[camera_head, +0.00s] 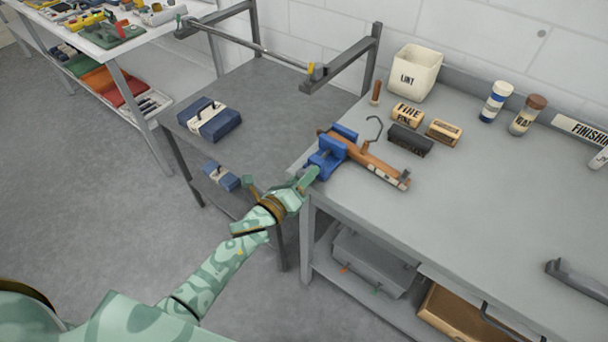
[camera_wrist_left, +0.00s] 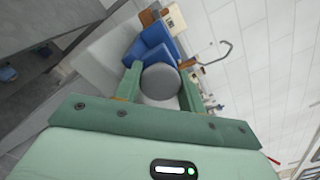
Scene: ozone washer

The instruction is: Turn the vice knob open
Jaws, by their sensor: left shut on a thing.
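The blue vice (camera_head: 328,158) is fixed at the left edge of the grey workbench and has a long brown wooden piece (camera_head: 372,163) in its jaws. My left gripper (camera_head: 308,178) reaches the near side of the vice. In the left wrist view the round grey vice knob (camera_wrist_left: 161,81) sits between the two green fingers of my left gripper (camera_wrist_left: 162,92), which are shut on it. The blue vice body (camera_wrist_left: 152,46) shows just beyond the knob. My right gripper is not in either view.
On the workbench (camera_head: 470,210) stand a white LINT bin (camera_head: 415,72), brushes (camera_head: 409,140) and two jars (camera_head: 495,101). A grey table (camera_head: 265,95) with a blue case (camera_head: 209,119) adjoins at left. Open floor lies at lower left.

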